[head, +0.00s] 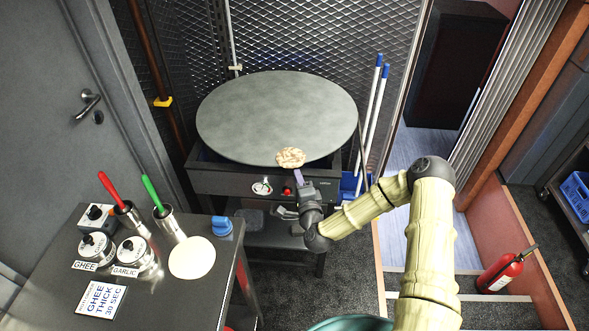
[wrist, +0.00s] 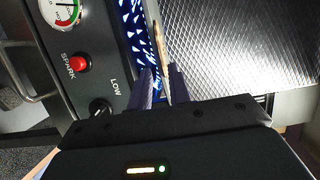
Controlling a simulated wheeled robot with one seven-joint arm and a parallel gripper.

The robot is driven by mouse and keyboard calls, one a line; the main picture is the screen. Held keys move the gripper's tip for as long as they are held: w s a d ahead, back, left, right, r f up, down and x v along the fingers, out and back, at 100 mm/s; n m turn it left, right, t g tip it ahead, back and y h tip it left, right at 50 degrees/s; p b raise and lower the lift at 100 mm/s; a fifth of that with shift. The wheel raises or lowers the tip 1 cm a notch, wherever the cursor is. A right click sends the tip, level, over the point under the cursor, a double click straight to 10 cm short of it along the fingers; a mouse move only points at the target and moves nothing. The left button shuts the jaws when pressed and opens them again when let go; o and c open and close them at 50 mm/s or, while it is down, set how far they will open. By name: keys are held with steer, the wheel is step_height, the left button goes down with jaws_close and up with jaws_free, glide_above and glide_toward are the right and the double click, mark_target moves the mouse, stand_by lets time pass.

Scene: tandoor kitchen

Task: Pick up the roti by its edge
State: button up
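The roti (head: 290,157) is a small round browned flatbread at the front edge of the large round grey griddle (head: 277,112). In the wrist view the roti (wrist: 158,42) shows nearly edge-on as a thin tan strip. My gripper (head: 298,175) is just in front of the roti at the griddle's front rim. In the wrist view my gripper's two fingers (wrist: 162,82) stand on either side of the strip's near end. A narrow gap shows beside the left finger, so the fingers look open. Contact with the roti is hard to make out.
Below the griddle are a red button (wrist: 80,63), a gauge (wrist: 62,10) and blue flames (wrist: 138,35). Blue-tipped poles (head: 375,105) stand at its right. The metal table (head: 150,300) at front left holds a pale flat disc (head: 192,257) and utensil cups.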

mark_target(295, 165)
steer(key=shift+b+x, duration=0.55)
steer(key=shift+x, duration=1.6)
steer(key=shift+c, duration=0.5)
jaws_close()
steer(key=shift+r+p, duration=0.9)
steer(key=shift+r, duration=0.45)
steer(key=shift+f, duration=0.1)
steer(key=s+d+r+p, duration=0.2)
steer(key=s, duration=0.4)
steer(key=s+d+r+p, duration=0.1)
steer(key=s+d+r, duration=0.1)
steer(key=s, duration=0.5)
steer(key=shift+s+r+p, duration=0.25)
steer(key=shift+r+p, duration=0.1)
steer(key=shift+r, duration=0.2)
